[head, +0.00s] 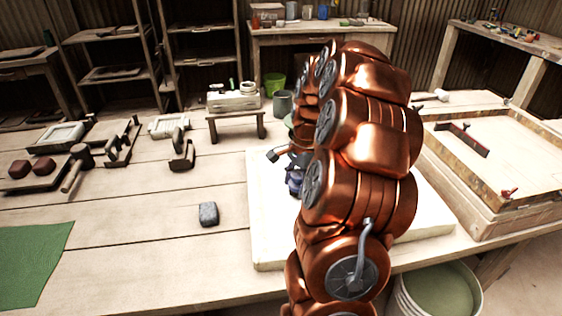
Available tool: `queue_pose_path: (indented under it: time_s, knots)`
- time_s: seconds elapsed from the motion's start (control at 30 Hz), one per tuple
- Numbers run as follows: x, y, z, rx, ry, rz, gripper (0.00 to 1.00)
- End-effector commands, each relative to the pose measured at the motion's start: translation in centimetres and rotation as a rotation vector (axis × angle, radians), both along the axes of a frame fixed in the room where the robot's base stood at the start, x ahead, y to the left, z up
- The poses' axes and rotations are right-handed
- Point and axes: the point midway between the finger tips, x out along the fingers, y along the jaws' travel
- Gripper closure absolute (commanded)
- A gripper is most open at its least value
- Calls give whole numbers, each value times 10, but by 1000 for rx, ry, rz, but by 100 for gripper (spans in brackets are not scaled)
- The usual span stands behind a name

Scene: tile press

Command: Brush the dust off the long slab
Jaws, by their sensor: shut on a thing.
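A large pale slab (266,226) lies flat on the wooden worktable, partly covered by my copper arm; I cannot tell whether it is the long slab. My gripper (293,168) is over this pale slab, mostly hidden behind the arm. It is shut on a small dark blue thing (294,183), of which only a part shows. I cannot tell whether that thing is a brush or whether it touches the slab. No dust can be made out on the visible part.
A grey block (209,214) lies left of the slab. A wooden frame tray (475,198) stands right; a bucket (436,294) is below the front edge.

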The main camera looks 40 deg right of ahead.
Motion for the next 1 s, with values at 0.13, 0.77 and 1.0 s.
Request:
queue_pose_path:
  time_s: [0.13, 0.77, 1.0]
  knots:
    - [3, 2, 23, -5, -5, 7, 74]
    - [5, 5, 73, -5, -5, 13, 74]
    - [5, 5, 73, -4, -4, 13, 74]
